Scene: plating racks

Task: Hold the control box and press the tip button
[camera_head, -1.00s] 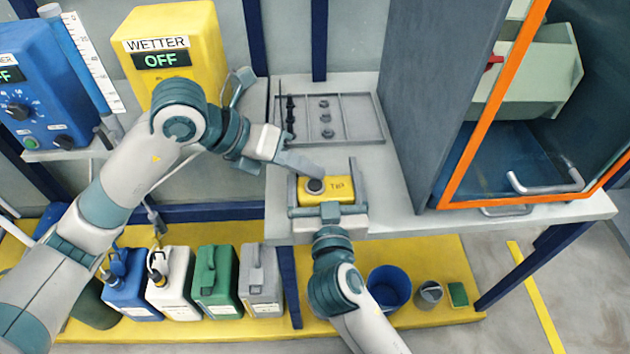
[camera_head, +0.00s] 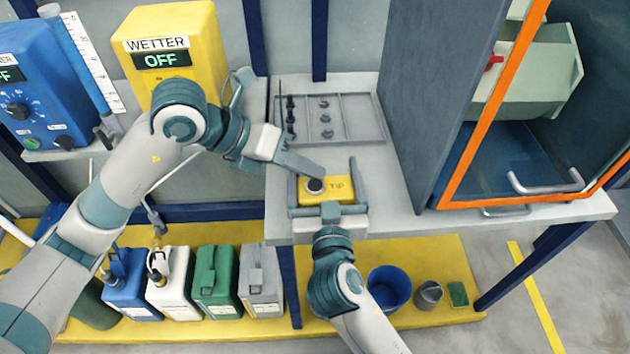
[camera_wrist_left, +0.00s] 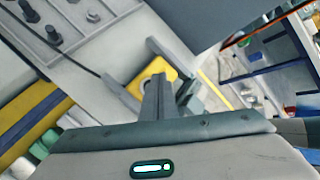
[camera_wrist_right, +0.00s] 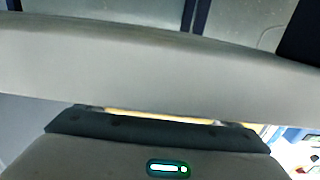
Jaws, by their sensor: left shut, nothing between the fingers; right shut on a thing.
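The yellow control box (camera_head: 338,188), marked TIP, sits on the grey bench. Its dark round tip button (camera_head: 314,186) is on the left of its top face. My right gripper (camera_head: 328,192) is shut on the box, with one finger along each side. My left gripper (camera_head: 318,177) is shut and empty, its fingertips at the button's upper edge; I cannot tell whether they touch or press it. In the left wrist view the closed left fingers (camera_wrist_left: 158,92) cover part of the yellow box (camera_wrist_left: 145,82). In the right wrist view a left arm link hides most of the box.
A grey tray (camera_head: 355,142) with small dark parts lies behind the box. A dark cabinet wall (camera_head: 430,100) and an orange-framed door (camera_head: 490,110) stand to the right. The yellow wetter unit (camera_head: 200,50) reads OFF. Several canisters stand on the lower yellow shelf (camera_head: 440,255).

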